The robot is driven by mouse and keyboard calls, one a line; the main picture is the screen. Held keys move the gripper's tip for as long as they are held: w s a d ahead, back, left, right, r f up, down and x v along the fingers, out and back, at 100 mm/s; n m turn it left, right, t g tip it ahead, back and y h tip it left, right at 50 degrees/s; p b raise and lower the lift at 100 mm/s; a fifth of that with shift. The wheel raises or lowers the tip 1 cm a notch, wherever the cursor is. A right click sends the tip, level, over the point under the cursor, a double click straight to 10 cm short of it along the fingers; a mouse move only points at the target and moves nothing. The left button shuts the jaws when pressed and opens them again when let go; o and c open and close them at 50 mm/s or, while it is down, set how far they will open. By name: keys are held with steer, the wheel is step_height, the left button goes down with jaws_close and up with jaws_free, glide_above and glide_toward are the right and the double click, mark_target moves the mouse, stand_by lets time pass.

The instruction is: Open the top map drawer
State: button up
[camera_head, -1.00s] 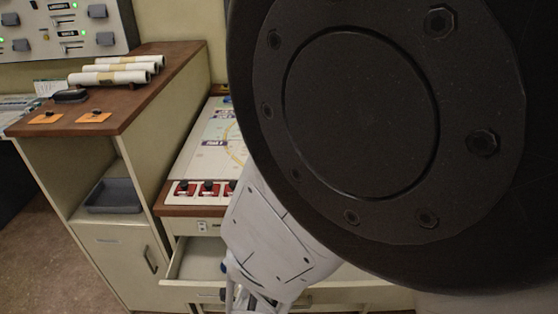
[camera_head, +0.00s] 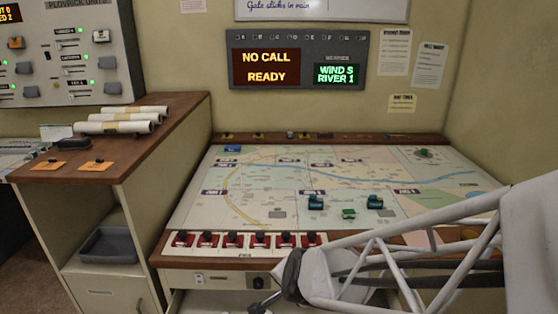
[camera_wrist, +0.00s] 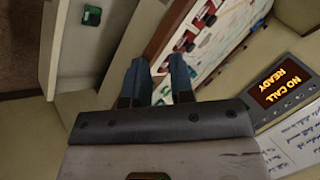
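The top map drawer (camera_head: 205,302) shows at the bottom edge of the head view, below the map table's front. It stands pulled out, with its pale inside partly in view; my arm and the picture edge hide the rest. In the wrist view the drawer (camera_wrist: 75,65) lies at the left, with a small green thing (camera_wrist: 92,15) in it. My gripper (camera_wrist: 158,62) has two blue fingers with a gap between them and nothing held. The fingers point toward the map table's front edge. Whether they touch anything is unclear.
The map table (camera_head: 190,215) carries small blue and green pieces and a row of red switches (camera_head: 230,240). A wooden-topped cabinet (camera_head: 185,108) with rolled papers (camera_head: 115,125) stands at left. A display panel (camera_head: 300,60) hangs on the wall behind.

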steer(key=s+d+r+n+g+h, duration=0.3)
steer(key=s+d+r+n, duration=0.5)
steer(key=s+d+r, duration=0.6)
steer(key=d+g, duration=0.1)
steer(key=d, duration=0.1)
steer(key=shift+s+d+g, duration=0.35)
steer(key=shift+d+g, duration=0.05)
jaws_close()
steer(key=shift+w+f, duration=0.1)
steer(key=shift+w, duration=0.05)
